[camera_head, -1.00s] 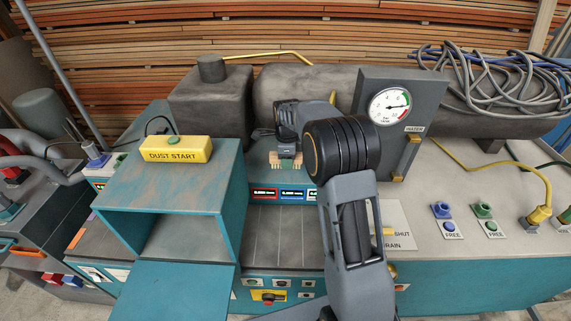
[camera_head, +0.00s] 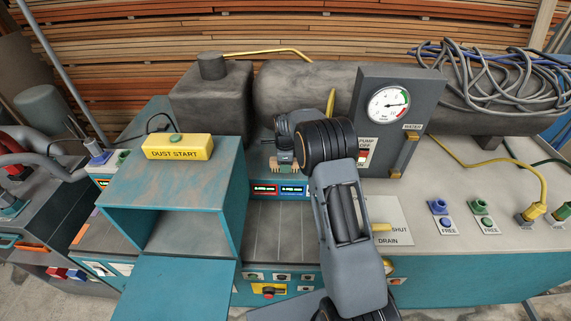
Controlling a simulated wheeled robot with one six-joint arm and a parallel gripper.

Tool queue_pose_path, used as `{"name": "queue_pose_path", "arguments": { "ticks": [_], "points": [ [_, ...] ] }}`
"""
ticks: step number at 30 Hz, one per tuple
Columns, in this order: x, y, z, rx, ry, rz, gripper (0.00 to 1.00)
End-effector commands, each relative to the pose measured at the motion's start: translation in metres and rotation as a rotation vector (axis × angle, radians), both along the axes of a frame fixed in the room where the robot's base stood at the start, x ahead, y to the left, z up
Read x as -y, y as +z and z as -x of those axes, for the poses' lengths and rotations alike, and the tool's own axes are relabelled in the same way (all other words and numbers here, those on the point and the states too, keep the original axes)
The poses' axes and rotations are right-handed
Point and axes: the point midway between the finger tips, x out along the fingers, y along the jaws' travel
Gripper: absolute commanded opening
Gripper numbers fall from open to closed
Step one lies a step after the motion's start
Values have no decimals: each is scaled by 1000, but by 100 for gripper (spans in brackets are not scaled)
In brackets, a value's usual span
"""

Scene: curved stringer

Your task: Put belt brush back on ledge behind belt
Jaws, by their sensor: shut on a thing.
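My gripper (camera_head: 286,158) is at the ledge behind the belt, pointing away from the camera and partly hidden by my own wrist. It is shut on a small tan-edged piece, which I take to be the belt brush (camera_head: 275,167); only its tan ends show beside the fingers. It is just above or on the teal ledge (camera_head: 258,162); I cannot tell if it touches. The grey slatted belt (camera_head: 275,222) lies in front of and below the ledge, with lit displays (camera_head: 265,189) on the face between them.
A teal hood with a yellow DUST START box (camera_head: 177,147) stands left. A dark cabinet with a gauge (camera_head: 389,104) stands close on the right. A dark tank (camera_head: 300,85) is behind the ledge, and an upright yellow piece (camera_head: 331,103) shows before it. Coiled cables (camera_head: 480,75) lie far right.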

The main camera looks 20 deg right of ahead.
Motion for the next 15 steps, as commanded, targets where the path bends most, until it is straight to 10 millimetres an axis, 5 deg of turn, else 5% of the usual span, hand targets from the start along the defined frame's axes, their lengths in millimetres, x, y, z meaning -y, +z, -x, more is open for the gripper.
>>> {"name": "queue_pose_path", "arguments": {
  "ticks": [5, 6, 15],
  "points": [
    [0, -4, 0, 0, 0, 0, 12],
    [0, -3, 0, 0, 0, 0, 36],
    [0, -3, 0, 0, 0, 0, 59]
  ]
}}
